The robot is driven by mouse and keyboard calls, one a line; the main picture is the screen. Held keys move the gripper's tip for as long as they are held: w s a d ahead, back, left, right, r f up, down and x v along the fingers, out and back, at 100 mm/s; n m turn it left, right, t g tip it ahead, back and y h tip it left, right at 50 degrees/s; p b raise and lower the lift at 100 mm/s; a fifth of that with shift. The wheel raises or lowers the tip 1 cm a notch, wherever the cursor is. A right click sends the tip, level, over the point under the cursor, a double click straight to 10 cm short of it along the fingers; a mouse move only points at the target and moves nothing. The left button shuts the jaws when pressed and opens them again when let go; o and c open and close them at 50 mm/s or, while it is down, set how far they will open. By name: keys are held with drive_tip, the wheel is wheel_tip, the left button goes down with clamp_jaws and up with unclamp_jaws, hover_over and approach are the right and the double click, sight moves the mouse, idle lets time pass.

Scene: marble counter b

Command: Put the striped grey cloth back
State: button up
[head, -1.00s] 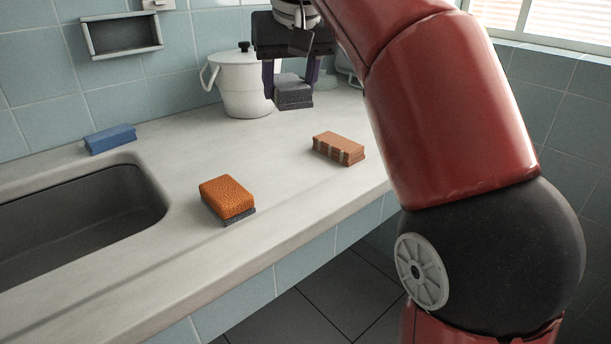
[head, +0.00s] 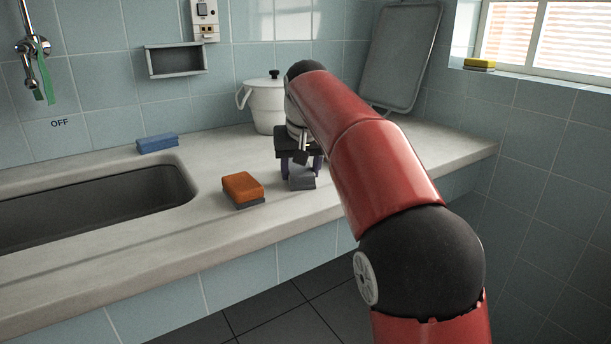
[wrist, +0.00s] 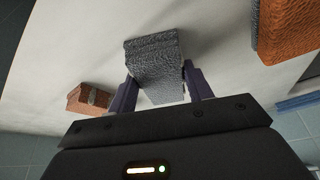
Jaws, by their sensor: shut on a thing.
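A folded grey cloth (head: 302,180) is held between the two fingers of my gripper (head: 302,170), low over the counter to the right of the orange sponge. The wrist view shows the cloth (wrist: 157,72) as a speckled grey block, with a purple finger against each side. Stripes on it are not clear. I cannot tell whether its underside touches the counter. A brown folded cloth with a pale stripe (wrist: 90,98) lies on the counter in the wrist view; my arm hides it in the head view.
An orange sponge with a grey base (head: 243,188) lies close left of my gripper. A blue cloth (head: 157,143) lies behind the sink (head: 90,200). A white pot (head: 267,106) and a leaning tray (head: 400,58) stand behind. An empty grey wall box (head: 176,61) hangs above. A yellow sponge (head: 479,64) is on the sill.

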drive_tip(key=o, duration=0.9)
drive_tip(key=shift+o, duration=0.2)
drive_tip(key=a+p+v, duration=0.1)
drive_tip(key=v, duration=1.1)
drive_tip(key=shift+d+p, duration=0.4)
drive_tip(key=shift+d, duration=0.05)
drive_tip(key=shift+d, duration=0.1)
